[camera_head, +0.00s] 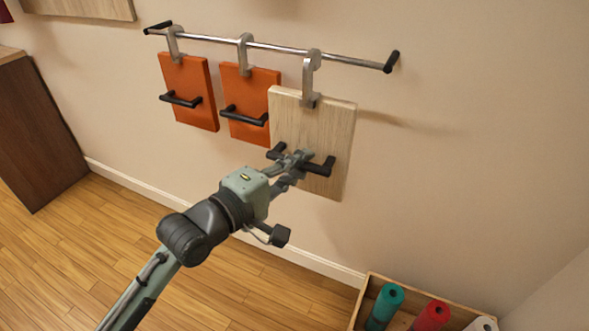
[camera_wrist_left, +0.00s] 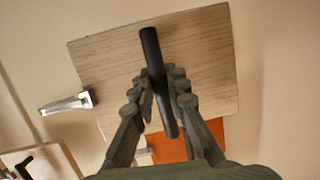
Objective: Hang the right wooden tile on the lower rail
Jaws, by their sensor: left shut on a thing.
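The wooden tile (camera_head: 325,125) is a pale board with a black bar handle (camera_head: 318,168) and a grey metal hook (camera_head: 311,80) on top. In the head view, the hook's top overlaps the metal rail (camera_head: 275,47); I cannot tell whether it rests on the rail or is in front of it. My left gripper (camera_head: 293,162) is shut on the tile's handle. In the left wrist view, the fingers (camera_wrist_left: 162,95) are on both sides of the handle, with the tile (camera_wrist_left: 205,60) behind and its hook (camera_wrist_left: 68,103) at left. My right gripper is out of view.
Two orange tiles (camera_head: 188,90) (camera_head: 250,88) with black handles hang on the rail to the left. The wooden tile partly covers the nearer one. A wooden board (camera_head: 80,8) is at top left, a dark cabinet (camera_head: 38,135) at left, and a box of coloured rolls (camera_head: 432,316) below.

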